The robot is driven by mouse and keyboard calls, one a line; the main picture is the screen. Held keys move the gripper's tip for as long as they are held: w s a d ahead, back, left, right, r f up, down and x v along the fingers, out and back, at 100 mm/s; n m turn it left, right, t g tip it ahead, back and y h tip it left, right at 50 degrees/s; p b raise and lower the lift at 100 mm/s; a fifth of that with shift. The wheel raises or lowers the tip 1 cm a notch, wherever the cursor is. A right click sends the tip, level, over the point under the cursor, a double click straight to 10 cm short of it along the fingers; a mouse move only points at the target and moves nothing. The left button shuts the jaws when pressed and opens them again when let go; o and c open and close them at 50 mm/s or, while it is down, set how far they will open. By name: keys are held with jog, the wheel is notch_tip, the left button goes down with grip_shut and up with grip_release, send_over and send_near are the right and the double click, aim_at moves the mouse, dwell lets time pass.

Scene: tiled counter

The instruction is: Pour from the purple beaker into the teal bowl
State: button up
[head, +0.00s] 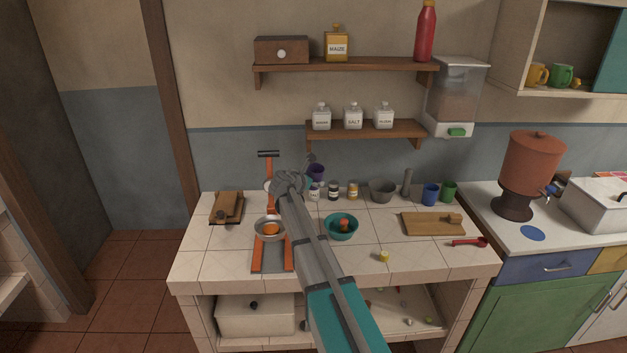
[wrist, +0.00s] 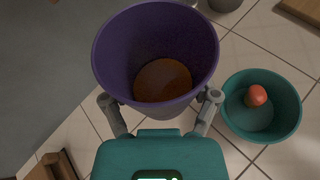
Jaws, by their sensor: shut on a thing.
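The purple beaker (wrist: 110,55) is between my gripper's fingers (wrist: 159,98) in the wrist view, with an orange-brown content at its bottom. In the head view the beaker (head: 316,172) shows small behind my arm, above the back of the counter. My gripper (head: 307,183) is shut on it and partly hidden by my arm. The beaker looks about upright. The teal bowl (head: 341,236) stands on the counter, nearer the front than the beaker, with a rounded orange-red thing in it. The bowl (wrist: 235,123) also shows right of the beaker in the wrist view.
A scale-like stand with a metal pan (head: 270,228) holding something orange is left of the bowl. Small jars (head: 333,190), a grey mortar (head: 382,191) and blue and green cups line the back. A wooden board (head: 425,223) lies right. A yellow piece (head: 384,256) lies in front.

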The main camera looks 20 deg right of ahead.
jog(key=shift+m+t, duration=0.4)
jog(key=shift+m, duration=0.2)
jog(key=shift+s+d+f+b, duration=0.4)
jog(key=shift+s+f+b, duration=0.25)
jog(key=shift+f+b, duration=0.8)
jog(key=shift+s+d+f+b, duration=0.45)
jog(key=shift+s+f+b, duration=0.15)
jog(key=shift+f+b, duration=0.85)
jog(key=shift+s+d+f+b, duration=0.4)
jog(key=shift+s+f+b, duration=0.25)
jog(key=shift+f+b, duration=0.8)
jog(key=m+t, duration=0.1)
jog(key=m+t+b, duration=0.1)
jog(key=m, duration=0.1)
jog(key=w+m+t+y+b, duration=0.1)
jog(key=shift+a+m, duration=0.4)
jog(key=shift+r+m, duration=0.35)
jog(key=shift+m, duration=0.05)
jog(key=shift+r+m+t, duration=0.2)
jog(key=shift+m+t, duration=0.1)
jog(key=shift+t, duration=0.1)
jog(key=shift+s+d+f+m+t+b, duration=0.1)
jog(key=shift+f+m+t+b, duration=0.55)
jog(key=shift+m+b, duration=0.9)
